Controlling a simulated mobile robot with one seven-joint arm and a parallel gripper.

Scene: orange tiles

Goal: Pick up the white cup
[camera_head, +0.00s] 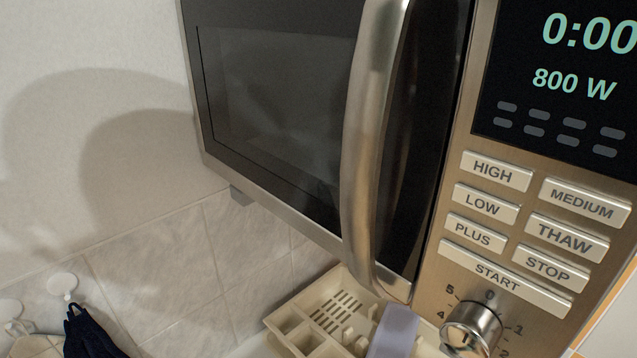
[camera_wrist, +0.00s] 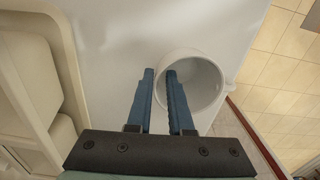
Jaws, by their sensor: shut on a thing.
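The white cup (camera_wrist: 214,88) shows in the wrist view, right of centre, with its round mouth facing the camera. A small part that may be its handle sticks out at its lower right. My gripper (camera_wrist: 160,73) has two blue fingers at the cup's left side. The right finger reaches inside the mouth and the left finger is outside, with the cup's wall between them. The gripper is shut on this wall. The cup's base is hidden, so I cannot tell whether it touches the white surface. I cannot make out the cup in the head view.
A beige compartment tray (camera_head: 318,318) stands below the microwave (camera_head: 275,95) in the head view; a beige moulded tray (camera_wrist: 38,55) also fills the wrist view's left side. The white surface (camera_wrist: 120,40) is bare beside the cup. Its edge and the tiled floor (camera_wrist: 285,75) lie right.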

